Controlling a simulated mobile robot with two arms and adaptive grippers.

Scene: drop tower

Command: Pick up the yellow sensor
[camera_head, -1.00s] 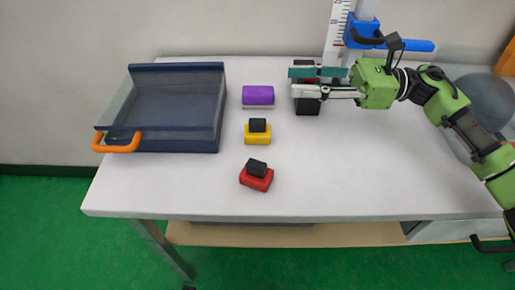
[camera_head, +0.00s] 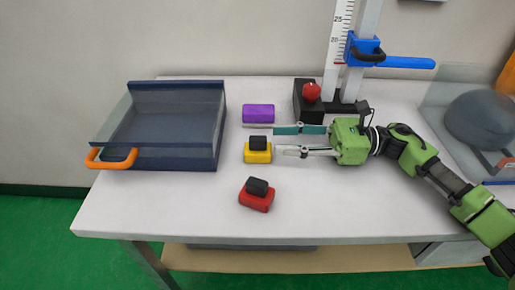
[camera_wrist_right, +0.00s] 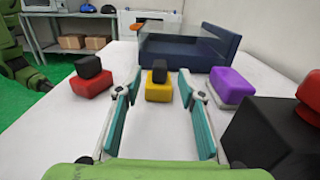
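The yellow sensor (camera_head: 258,156), a yellow block with a smaller black block on top, sits upright on the white table between a purple block and a red sensor. In the right wrist view the yellow sensor (camera_wrist_right: 159,91) stands straight ahead, between and beyond the fingertips. My right gripper (camera_head: 276,141) is open and empty, just right of the yellow sensor, with its fingers pointing left at it. In the right wrist view both teal-padded fingers of the right gripper (camera_wrist_right: 152,82) are spread apart. My left gripper is not in view.
A red sensor (camera_head: 256,198) with a black top lies nearer the table's front edge. A purple block (camera_head: 258,113) sits behind. A dark blue tray (camera_head: 170,96) with an orange handle stands left. A drop tower with a black base (camera_head: 307,108) and red button stands behind my right gripper.

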